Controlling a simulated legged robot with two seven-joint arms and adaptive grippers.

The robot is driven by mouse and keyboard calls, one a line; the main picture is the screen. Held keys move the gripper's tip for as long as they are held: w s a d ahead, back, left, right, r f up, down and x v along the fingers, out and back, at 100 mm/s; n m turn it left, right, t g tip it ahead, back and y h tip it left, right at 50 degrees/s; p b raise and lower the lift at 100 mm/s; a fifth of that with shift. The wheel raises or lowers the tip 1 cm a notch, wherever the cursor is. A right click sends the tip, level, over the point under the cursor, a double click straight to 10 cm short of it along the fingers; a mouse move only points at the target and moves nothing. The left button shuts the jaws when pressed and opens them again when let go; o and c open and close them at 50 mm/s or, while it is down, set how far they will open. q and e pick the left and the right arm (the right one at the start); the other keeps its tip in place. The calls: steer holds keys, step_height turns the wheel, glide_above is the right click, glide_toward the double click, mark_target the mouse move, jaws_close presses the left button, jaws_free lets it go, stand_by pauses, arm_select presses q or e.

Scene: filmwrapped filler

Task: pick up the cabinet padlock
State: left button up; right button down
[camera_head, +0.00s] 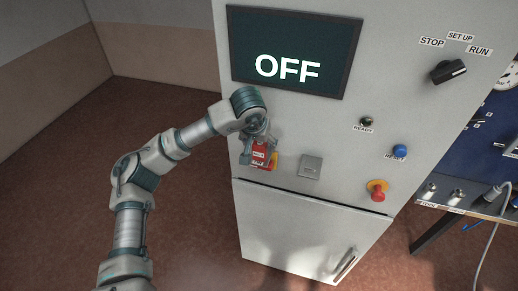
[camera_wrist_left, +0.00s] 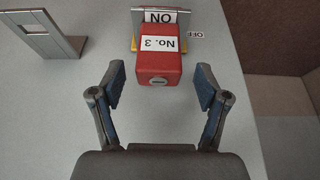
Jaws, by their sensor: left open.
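The cabinet padlock (camera_head: 258,153) is a red block with a white label, on the front of the grey cabinet. In the left wrist view the padlock (camera_wrist_left: 160,68) shows a "No. 3" label and a round keyhole on its end. It hangs at a metal piece marked "ON" (camera_wrist_left: 163,17) with yellow beside it. My left gripper (camera_head: 262,147) is at the padlock. In the wrist view its two fingers (camera_wrist_left: 160,88) are open, one on each side of the padlock's near end, with gaps to both. My right gripper is not in view.
The cabinet (camera_head: 300,225) carries a dark "OFF" screen (camera_head: 295,52), a metal latch plate (camera_head: 311,167), a blue reset button (camera_head: 400,151), a red knob (camera_head: 378,191) and a black selector (camera_head: 449,71). A bench with cables (camera_head: 470,207) stands at right. Floor at left is clear.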

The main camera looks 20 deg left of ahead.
arm_select(q)
steer(key=shift+w+d+f, duration=0.25)
steer(key=shift+w+f, duration=0.05)
steer(key=shift+f, duration=0.3)
steer(key=shift+s+a, duration=0.1)
steer(key=shift+a, duration=0.2)
jaws_close()
